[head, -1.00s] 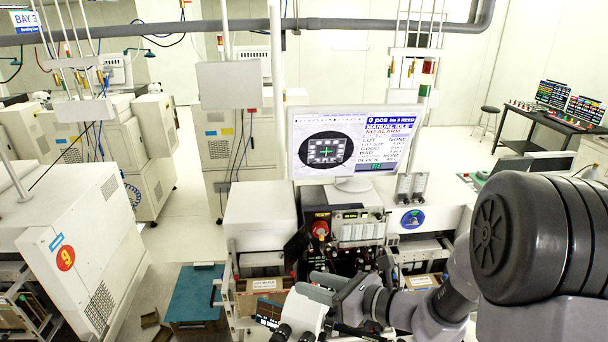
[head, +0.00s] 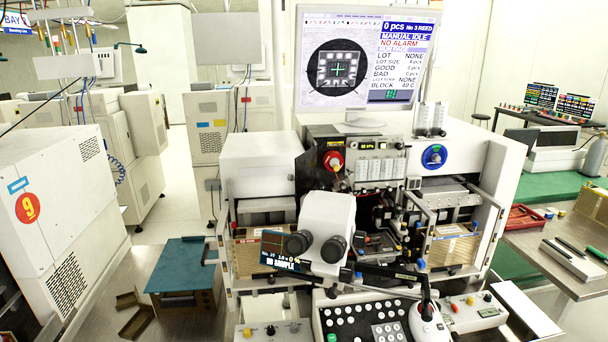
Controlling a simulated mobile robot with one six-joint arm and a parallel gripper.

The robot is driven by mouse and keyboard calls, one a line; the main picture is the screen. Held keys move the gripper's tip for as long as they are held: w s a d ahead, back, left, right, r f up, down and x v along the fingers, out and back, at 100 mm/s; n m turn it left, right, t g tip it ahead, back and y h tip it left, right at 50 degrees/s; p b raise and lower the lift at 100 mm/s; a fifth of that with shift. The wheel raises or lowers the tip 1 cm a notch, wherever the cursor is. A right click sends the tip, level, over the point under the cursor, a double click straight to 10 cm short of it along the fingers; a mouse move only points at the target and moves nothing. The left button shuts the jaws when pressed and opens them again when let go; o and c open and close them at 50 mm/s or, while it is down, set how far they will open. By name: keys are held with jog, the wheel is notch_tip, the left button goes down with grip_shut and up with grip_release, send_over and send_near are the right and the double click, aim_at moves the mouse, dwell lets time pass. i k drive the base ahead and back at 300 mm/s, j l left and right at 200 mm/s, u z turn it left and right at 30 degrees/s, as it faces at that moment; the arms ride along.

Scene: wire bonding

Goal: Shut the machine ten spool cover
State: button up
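A bonding machine (head: 259,178) with a monitor on top stands straight ahead in the head view. A white microscope head (head: 327,226) with dark eyepieces hides part of the machine's middle. My gripper is not in view.
A machine marked 9 (head: 60,205) stands at the left. A keypad console (head: 365,318) juts out in front. A metal bench (head: 560,250) with a red tray (head: 523,219) is at the right.

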aim_at(305, 165)
jog(key=i+j+z, duration=0.2)
jog(key=j+z, duration=0.2)
jog(key=j, duration=0.45)
jog(key=j+z, duration=0.35)
jog(key=j, duration=0.5)
jog(key=j+z, duration=0.4)
jog(key=j, duration=0.55)
jog(key=i+j+z, duration=0.1)
jog(key=j, duration=0.1)
